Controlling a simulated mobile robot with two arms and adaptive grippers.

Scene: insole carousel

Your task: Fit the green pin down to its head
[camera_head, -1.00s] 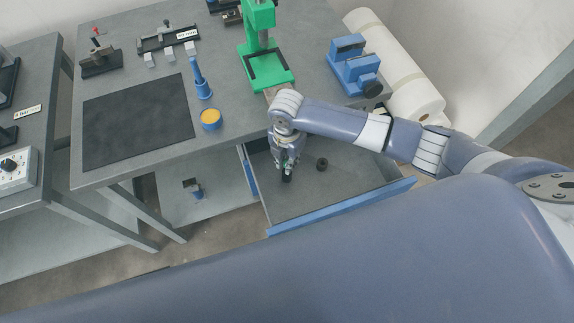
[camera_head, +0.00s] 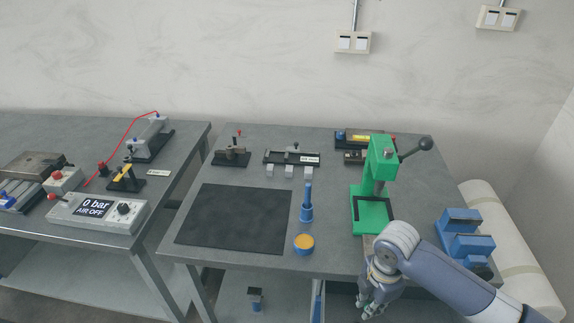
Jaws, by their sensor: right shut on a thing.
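I cannot make out a green pin in the head view; the large green thing is a hand press (camera_head: 372,195) with a dark lever, standing on the right-hand table. My right gripper (camera_head: 369,308) points down in front of this table's front edge, below the press. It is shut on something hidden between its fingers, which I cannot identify. My left gripper is out of view.
The table (camera_head: 330,225) bears a black mat (camera_head: 234,217), a blue upright tool (camera_head: 306,205), a yellow-topped blue pot (camera_head: 304,243), small fixtures (camera_head: 291,160) and a blue vise (camera_head: 465,235). A control box (camera_head: 98,211) sits on the left table.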

